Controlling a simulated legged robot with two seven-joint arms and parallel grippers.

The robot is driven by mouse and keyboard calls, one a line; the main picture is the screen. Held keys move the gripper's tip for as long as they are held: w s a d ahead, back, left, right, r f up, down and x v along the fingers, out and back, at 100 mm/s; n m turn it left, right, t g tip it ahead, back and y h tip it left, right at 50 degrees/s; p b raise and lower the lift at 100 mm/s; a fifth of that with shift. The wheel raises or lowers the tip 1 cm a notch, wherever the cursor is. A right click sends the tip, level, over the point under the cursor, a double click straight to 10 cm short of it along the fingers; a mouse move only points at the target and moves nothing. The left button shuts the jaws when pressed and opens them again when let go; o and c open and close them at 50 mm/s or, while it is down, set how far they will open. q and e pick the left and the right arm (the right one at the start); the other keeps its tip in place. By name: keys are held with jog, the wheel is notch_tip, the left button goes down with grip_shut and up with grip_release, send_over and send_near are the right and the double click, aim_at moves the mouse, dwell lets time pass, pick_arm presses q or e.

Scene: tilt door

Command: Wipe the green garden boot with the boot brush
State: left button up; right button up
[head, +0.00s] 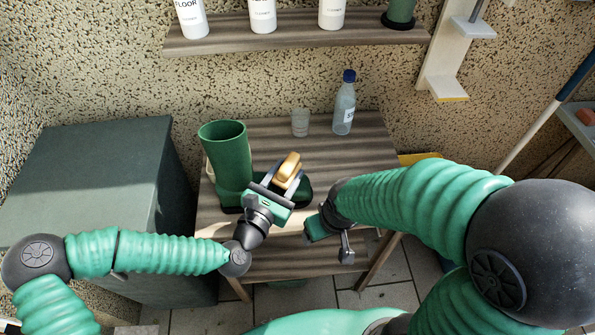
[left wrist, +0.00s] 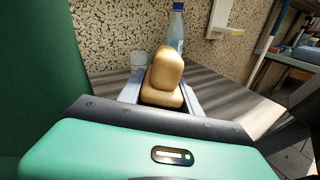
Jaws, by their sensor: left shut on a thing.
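The green garden boot (head: 228,158) stands upright on the wooden table, its shaft at the left and its foot running right, partly behind my left gripper. My left gripper (head: 285,178) is shut on the tan boot brush (head: 290,163), just right of the boot's shaft and over its foot. I cannot tell whether the brush touches the boot. In the left wrist view the brush (left wrist: 166,72) sits between the fingers, and the green boot (left wrist: 35,75) fills the left side. My right gripper (head: 330,240) hangs by the table's front right edge; its jaw opening is unclear.
A clear glass (head: 300,122) and a bottle with a blue cap (head: 344,105) stand at the back of the table (head: 355,150). A wall shelf (head: 300,32) with white bottles is above. A dark green cabinet (head: 90,180) stands left. The table's right part is clear.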

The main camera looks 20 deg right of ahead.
aim_at(287, 161)
pick_arm(q)
jog(key=shift+w+a+r, duration=0.15)
jog(key=shift+a, duration=0.45)
jog(key=shift+r, duration=0.1)
jog(key=r+p, duration=0.2)
jog(key=r, duration=0.1)
jog(key=d+r+p, duration=0.1)
jog(key=r+p, duration=0.1)
jog(key=p, duration=0.1)
jog(key=shift+d+r, duration=0.2)
jog(key=shift+r, duration=0.2)
jog(key=r+p, duration=0.3)
jog(key=shift+s+d, duration=0.2)
jog(key=shift+d, duration=0.05)
jog(key=shift+f, duration=0.1)
